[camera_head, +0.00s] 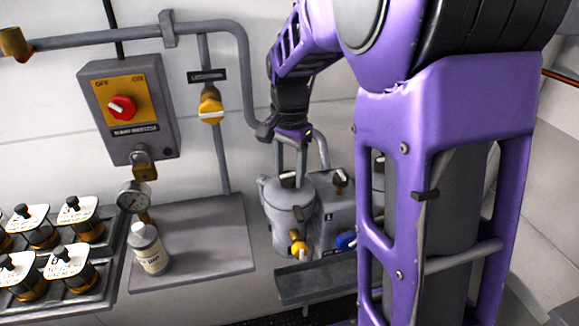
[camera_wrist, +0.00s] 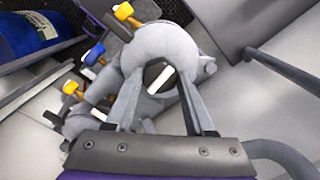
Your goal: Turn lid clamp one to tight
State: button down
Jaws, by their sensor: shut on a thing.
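The grey round vessel with its lid (camera_head: 284,192) stands right of centre in the head view. The lid also shows in the wrist view (camera_wrist: 168,45), seen from above. A dark clamp knob with a white pointer bar (camera_wrist: 160,80) sits on it, the bar lying diagonally in the picture. My gripper (camera_head: 288,180) reaches down onto this knob from above. In the wrist view my gripper (camera_wrist: 157,80) has one finger on each side of the knob and is shut on it. The fingers and arm partly hide the knob in the head view. Its clamp number cannot be read.
Beside the vessel is a grey box (camera_head: 328,225) with a dark knob (camera_head: 341,180). Yellow (camera_head: 298,248) and blue (camera_head: 346,241) valve handles are low in front. A bottle (camera_head: 149,248) stands on the shelf (camera_head: 215,245) to the left. A pipe (camera_head: 243,75) runs along the wall.

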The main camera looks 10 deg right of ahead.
aim_at(289, 173)
jog(key=shift+m, duration=0.6)
jog(key=shift+c, duration=1.3)
grip_release()
notch_tip(289, 173, up, 18)
jog(key=p, duration=0.1)
jog(key=shift+f, duration=0.25)
jog(key=shift+w, duration=0.1)
